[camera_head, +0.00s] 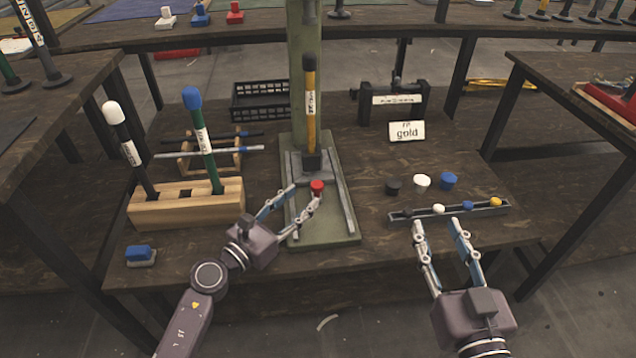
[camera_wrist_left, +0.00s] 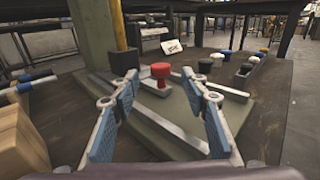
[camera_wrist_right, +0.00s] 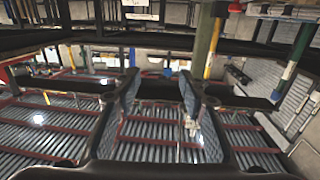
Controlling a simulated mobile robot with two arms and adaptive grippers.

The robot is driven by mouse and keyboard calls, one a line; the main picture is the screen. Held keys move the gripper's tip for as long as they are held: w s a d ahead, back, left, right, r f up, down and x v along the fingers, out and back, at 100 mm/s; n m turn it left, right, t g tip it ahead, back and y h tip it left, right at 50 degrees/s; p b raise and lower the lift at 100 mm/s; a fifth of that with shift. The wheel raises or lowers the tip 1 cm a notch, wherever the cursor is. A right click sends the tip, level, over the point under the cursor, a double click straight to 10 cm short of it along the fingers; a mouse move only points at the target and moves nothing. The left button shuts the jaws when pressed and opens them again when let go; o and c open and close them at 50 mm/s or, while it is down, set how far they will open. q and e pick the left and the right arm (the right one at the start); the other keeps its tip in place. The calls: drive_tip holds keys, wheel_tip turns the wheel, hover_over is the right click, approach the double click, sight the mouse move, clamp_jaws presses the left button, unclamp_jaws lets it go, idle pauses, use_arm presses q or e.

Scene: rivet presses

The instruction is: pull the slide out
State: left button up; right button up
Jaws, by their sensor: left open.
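The green press (camera_head: 305,90) stands mid-table with two grey rails on its base plate (camera_head: 325,230). The slide shows as a small grey block with a red knob (camera_head: 317,186) between the rails. The red knob also shows in the left wrist view (camera_wrist_left: 160,71), ahead of and between the fingertips. My left gripper (camera_head: 307,194) is open at the knob, its fingers on either side of the line to it; I cannot tell whether they touch it. My right gripper (camera_head: 437,223) is open and empty near the narrow tray at the right.
A wooden rack (camera_head: 165,207) with two upright tools stands left of the press. A narrow tray (camera_head: 480,211) of small coloured pieces and several loose caps (camera_head: 422,181) lie right. A "gold" card (camera_head: 407,132) and black fixture (camera_head: 372,104) stand behind. A blue-topped block (camera_head: 139,254) sits front left.

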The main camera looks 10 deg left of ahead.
sight(313, 188)
use_arm(q)
drive_tip(key=x, duration=0.4)
drive_tip(key=shift+w+d, duration=0.1)
drive_tip(key=shift+d, duration=0.05)
drive_tip(key=shift+w+d+b, duration=0.3)
drive_tip(key=shift+w, duration=0.3)
use_arm(e)
drive_tip(key=shift+a+r+t+y, duration=0.15)
drive_tip(key=shift+r+t+y, duration=0.4)
drive_tip(key=shift+r, duration=0.8)
use_arm(q)
clamp_jaws()
